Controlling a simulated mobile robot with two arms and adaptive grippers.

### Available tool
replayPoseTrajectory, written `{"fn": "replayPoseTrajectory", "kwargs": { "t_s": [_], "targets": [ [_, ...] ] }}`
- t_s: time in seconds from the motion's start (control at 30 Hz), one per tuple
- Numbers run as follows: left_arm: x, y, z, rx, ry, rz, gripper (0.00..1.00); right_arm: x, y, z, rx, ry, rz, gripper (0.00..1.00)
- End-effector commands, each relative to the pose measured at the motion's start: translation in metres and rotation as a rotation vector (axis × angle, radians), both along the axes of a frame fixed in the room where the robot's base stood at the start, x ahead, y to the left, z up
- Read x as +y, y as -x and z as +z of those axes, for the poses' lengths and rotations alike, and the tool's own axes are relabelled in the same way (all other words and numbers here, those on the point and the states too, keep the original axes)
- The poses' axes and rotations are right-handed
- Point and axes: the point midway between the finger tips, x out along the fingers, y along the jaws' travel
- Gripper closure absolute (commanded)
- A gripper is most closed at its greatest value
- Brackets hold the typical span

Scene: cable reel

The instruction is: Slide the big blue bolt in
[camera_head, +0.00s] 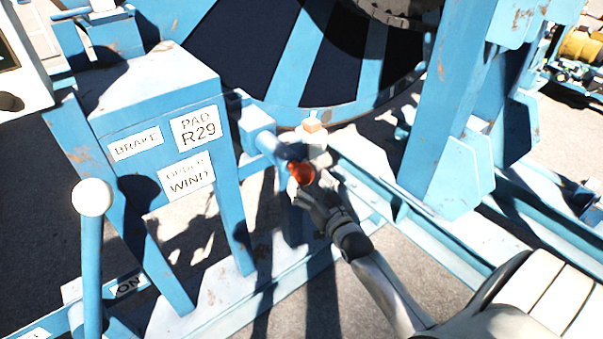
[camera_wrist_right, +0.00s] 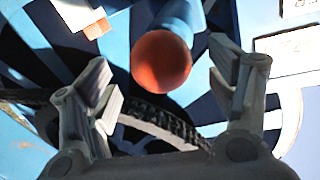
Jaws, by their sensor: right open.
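A round orange-red knob (camera_head: 301,173) caps the end of a blue bar, which appears to be the bolt, beside the blue frame in the middle of the head view. In the right wrist view the knob (camera_wrist_right: 161,62) faces me, with the blue bolt (camera_wrist_right: 184,15) running away behind it. My right gripper (camera_head: 308,187) is at the knob. In the wrist view its fingers (camera_wrist_right: 160,58) are apart, one on each side of the knob, with visible gaps. The bolt's far end is hidden. My left gripper is not in view.
A white fitting with an orange top (camera_head: 312,125) sits just behind the knob. A blue labelled box (camera_head: 160,120) and a white-balled lever (camera_head: 92,197) stand at left. The big reel (camera_head: 290,60) is behind. Blue rails (camera_head: 440,225) and a post (camera_head: 450,110) are at right.

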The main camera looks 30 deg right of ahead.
Motion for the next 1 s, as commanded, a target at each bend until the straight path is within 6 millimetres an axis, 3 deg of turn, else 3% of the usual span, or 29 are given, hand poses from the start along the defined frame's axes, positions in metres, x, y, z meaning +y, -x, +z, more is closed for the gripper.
{"fn": "replayPoseTrajectory", "kwargs": {
  "t_s": [0.1,0.3,0.67,1.0],
  "targets": [
    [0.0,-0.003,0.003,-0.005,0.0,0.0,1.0,-0.002,-0.02,0.002,-0.001,0.0,0.001,0.22],
    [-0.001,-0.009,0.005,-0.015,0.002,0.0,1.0,-0.005,-0.039,0.0,0.0,0.001,0.0,0.22],
    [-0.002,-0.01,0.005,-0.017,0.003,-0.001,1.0,-0.005,-0.043,-0.001,0.001,0.001,0.0,0.22],
    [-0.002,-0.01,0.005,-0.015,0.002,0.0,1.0,-0.005,-0.043,-0.001,0.002,0.001,0.0,0.63]
  ]
}}
